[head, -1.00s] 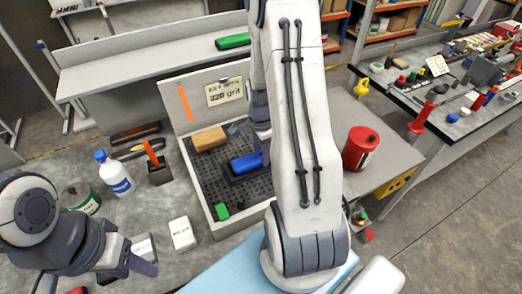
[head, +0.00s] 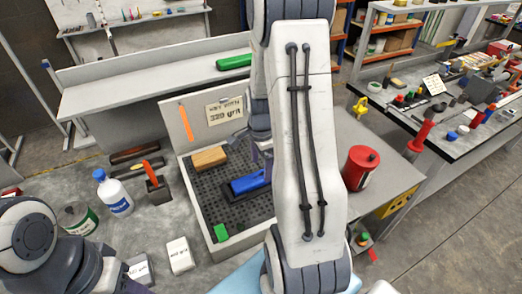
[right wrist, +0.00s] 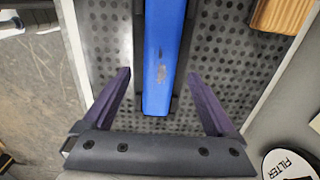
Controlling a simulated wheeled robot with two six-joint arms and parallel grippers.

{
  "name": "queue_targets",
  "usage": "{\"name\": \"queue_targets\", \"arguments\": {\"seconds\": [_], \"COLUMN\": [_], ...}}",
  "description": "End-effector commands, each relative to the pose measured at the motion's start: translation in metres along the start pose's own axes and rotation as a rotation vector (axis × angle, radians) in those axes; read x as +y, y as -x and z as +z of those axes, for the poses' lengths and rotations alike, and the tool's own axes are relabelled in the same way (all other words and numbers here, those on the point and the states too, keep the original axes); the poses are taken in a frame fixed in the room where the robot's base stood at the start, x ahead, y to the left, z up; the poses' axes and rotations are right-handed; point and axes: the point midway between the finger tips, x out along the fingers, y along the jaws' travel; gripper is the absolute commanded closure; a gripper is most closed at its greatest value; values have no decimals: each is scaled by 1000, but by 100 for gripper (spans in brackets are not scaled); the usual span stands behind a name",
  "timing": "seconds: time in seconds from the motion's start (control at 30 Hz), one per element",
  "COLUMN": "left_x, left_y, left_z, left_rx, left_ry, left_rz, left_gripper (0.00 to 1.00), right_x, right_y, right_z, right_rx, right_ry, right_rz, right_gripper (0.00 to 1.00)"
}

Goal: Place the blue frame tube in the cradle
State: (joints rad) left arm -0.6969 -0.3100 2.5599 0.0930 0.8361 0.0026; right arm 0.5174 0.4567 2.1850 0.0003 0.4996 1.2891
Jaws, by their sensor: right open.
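The blue frame tube (head: 247,182) lies on the dark cradle (head: 232,196) on the perforated floor of the spray booth. In the right wrist view the tube (right wrist: 162,60) runs lengthwise between the dark sides of the cradle (right wrist: 137,50), its near end sticking out past them. My right gripper (right wrist: 162,95) is open and empty, with one purple finger on each side of the tube's near end, neither visibly touching it. In the head view the right gripper (head: 265,152) is partly hidden by my arm. My left gripper (head: 140,287) is mostly cut off at the bottom edge.
A red canister (head: 360,168) stands right of my arm.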

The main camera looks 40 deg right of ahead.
Motion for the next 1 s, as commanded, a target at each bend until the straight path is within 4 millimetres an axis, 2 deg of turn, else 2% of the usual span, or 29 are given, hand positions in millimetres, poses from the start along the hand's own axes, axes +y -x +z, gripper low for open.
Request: {"name": "queue_targets", "arguments": {"seconds": [0.1, 0.3, 0.5, 0.67, 0.73, 0.77, 0.87, 0.97, 1.0], "left_x": [0, -1, -1, -1, -1, -1, -1, -1, -1], "left_y": [-5, -8, -9, -9, -9, -9, -9, -9, -9], "left_z": [0, 0, 1, 0, 0, 0, 0, 0, 0], "left_rx": [0, 0, 0, 0, 0, 0, 0, 0, 0], "left_ry": [0, 0, -1, 0, -1, -1, -1, 0, 0], "left_rz": [0, 0, 0, 0, 0, 0, 0, 0, 0], "left_gripper": [50, 50, 50, 50, 50, 50, 50, 50, 50], "right_x": [-2, -1, 0, 0, 0, 0, 5, 21, 32], "right_y": [28, 66, 83, 86, 87, 88, 94, 103, 107], "right_z": [0, 0, 0, 0, 6, 12, 48, 105, 128], "right_rx": [3, 2, 0, 0, 0, -1, -5, -11, -14], "right_ry": [0, 0, 0, 2, 31, 60, 249, 571, 722], "right_rz": [-9, -6, -1, 0, -2, -3, -10, -21, -26], "right_gripper": [8, 8, 8, 8, 8, 8, 8, 8, 8]}}
